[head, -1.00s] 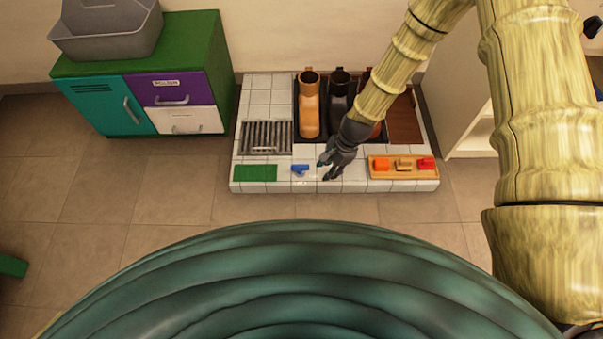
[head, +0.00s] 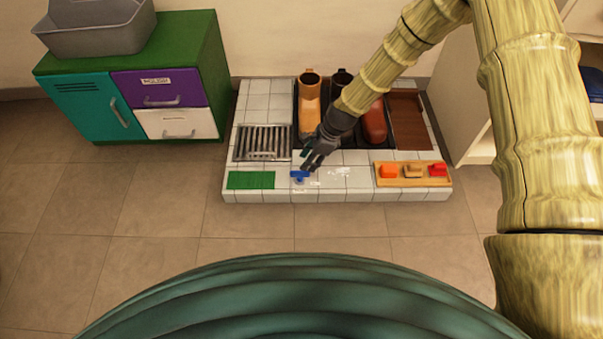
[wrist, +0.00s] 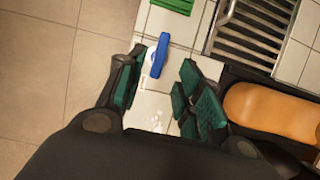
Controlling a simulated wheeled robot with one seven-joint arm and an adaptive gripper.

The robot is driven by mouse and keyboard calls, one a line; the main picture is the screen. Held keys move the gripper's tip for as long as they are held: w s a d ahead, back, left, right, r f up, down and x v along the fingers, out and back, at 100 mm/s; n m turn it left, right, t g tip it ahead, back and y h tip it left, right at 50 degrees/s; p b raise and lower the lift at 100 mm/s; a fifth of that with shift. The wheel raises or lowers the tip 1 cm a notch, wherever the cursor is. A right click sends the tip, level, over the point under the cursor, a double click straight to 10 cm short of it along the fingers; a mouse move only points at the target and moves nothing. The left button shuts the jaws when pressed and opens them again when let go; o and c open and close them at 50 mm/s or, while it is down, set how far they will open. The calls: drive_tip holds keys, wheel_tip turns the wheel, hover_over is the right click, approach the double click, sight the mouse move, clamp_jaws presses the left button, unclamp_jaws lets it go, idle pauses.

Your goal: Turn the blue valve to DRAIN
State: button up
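The blue valve (head: 299,175) sits on the white tiled platform, between the green mat and the orange tray. In the wrist view the blue valve (wrist: 160,56) shows as a long bar handle between and just beyond my fingertips. My gripper (head: 308,157) is right above and behind the valve in the head view, partly overlapping its far side. In the wrist view my gripper (wrist: 161,68) is open, with a clear gap between its green-padded fingers and nothing held. I cannot tell whether a finger touches the handle. Small markings near the valve are too small to read.
The platform (head: 340,183) also carries a metal grate (head: 263,142), a green mat (head: 251,180), several boots such as the tan one (head: 309,103), and a tray (head: 413,182) with small coloured blocks. A cabinet (head: 120,95) stands at the left. The floor in front is clear.

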sight(300, 175)
drive_tip(key=b+x, duration=0.3)
drive_tip(key=x, duration=0.4)
clamp_jaws()
